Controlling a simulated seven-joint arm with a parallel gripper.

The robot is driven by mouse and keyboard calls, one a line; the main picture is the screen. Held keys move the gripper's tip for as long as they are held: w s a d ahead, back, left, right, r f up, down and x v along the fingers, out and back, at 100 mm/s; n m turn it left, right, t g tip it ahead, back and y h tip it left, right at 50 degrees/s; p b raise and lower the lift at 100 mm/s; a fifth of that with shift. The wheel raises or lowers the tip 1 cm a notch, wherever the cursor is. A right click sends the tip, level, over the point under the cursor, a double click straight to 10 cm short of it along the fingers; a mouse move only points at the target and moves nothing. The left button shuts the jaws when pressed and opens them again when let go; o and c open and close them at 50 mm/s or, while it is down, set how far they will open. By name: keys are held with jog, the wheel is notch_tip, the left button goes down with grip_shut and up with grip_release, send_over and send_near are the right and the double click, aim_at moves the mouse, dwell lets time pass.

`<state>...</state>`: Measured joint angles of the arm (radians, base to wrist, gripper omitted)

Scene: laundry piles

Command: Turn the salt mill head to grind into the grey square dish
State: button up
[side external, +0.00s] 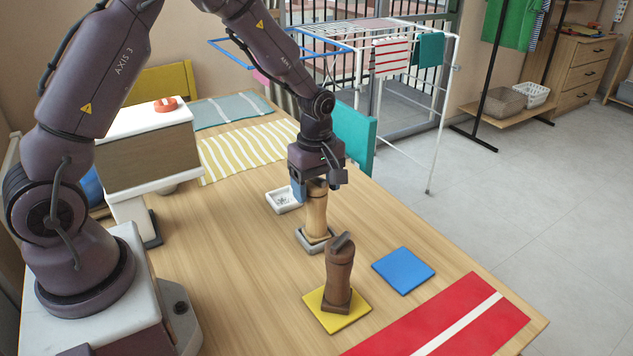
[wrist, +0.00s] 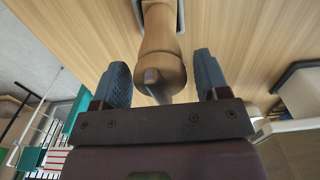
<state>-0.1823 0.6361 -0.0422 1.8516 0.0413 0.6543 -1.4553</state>
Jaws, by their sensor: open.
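A light wooden mill (side external: 316,217) stands upright at the grey square dish (side external: 301,238); whether its base is in the dish or just above it is hard to tell. My gripper (side external: 313,187) is over the mill's top, pointing down. In the wrist view, the mill (wrist: 160,45) has its rounded head with a grey tip between my two blue fingers (wrist: 160,65). The fingers are open, with a gap on both sides of the head. A darker brown mill (side external: 339,270) stands upright on a yellow square (side external: 322,317) nearer the camera.
A small white dish (side external: 283,202) lies just behind-left of the light mill. A blue square (side external: 403,271) and a red cloth with a white stripe (side external: 385,338) lie to the right. A striped yellow cloth (side external: 245,151) lies behind.

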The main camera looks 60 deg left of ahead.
jog(key=shift+c, duration=0.2)
jog(key=c, duration=0.5)
jog(key=m, duration=0.4)
jog(key=shift+m, duration=0.3)
jog(key=shift+c, duration=0.2)
jog(key=m, duration=0.3)
jog(key=o, duration=0.6)
jog(key=shift+r, duration=3)
